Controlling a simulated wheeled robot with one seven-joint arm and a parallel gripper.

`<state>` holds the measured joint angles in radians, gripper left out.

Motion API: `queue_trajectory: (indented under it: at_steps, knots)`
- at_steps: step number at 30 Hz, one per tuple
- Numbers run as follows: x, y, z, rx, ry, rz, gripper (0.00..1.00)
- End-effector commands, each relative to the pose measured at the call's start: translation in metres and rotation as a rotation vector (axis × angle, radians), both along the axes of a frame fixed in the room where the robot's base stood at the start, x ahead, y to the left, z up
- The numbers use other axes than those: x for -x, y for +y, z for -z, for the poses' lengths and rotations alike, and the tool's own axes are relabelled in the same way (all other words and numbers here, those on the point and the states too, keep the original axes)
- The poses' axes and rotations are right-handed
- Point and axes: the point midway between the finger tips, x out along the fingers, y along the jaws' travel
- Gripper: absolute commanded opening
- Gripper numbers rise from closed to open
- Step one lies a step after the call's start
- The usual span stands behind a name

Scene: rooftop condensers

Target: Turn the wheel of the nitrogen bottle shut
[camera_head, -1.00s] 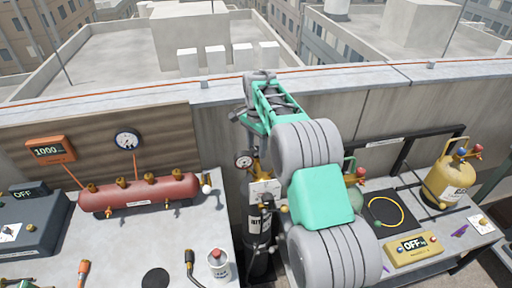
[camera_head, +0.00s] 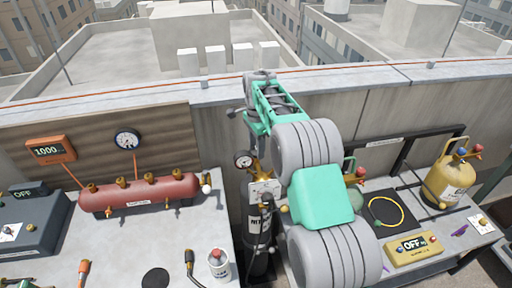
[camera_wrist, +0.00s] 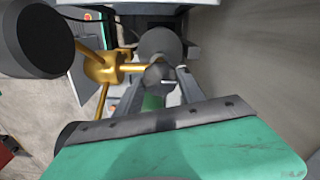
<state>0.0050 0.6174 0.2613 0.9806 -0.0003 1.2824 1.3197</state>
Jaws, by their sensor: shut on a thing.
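The nitrogen bottle (camera_head: 257,228) is a black cylinder with a white label, upright between the two benches in the head view. A round gauge (camera_head: 243,160) and brass valve parts (camera_head: 261,176) sit above it. My arm covers the area to their right. In the wrist view, the brass valve body (camera_wrist: 103,68) has a stem running right to a grey round wheel (camera_wrist: 160,45). My gripper (camera_wrist: 160,76) is shut on the wheel, with fingers on both sides of it. The head view does not show the grip clearly.
The left bench holds a red manifold (camera_head: 140,194) and a white can (camera_head: 218,264). The right bench holds a yellow cylinder (camera_head: 448,184), a yellow OFF box (camera_head: 411,248) and a dark mat (camera_head: 376,203). The parapet wall stands close behind.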

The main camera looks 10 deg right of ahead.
Motion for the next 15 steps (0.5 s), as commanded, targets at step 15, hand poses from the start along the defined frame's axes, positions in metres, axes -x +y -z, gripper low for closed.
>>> queue_trajectory:
  at_steps: [15]
  knots:
    - [-0.0002,-0.0003,-0.0004,0.000,-0.001,0.000,0.67]
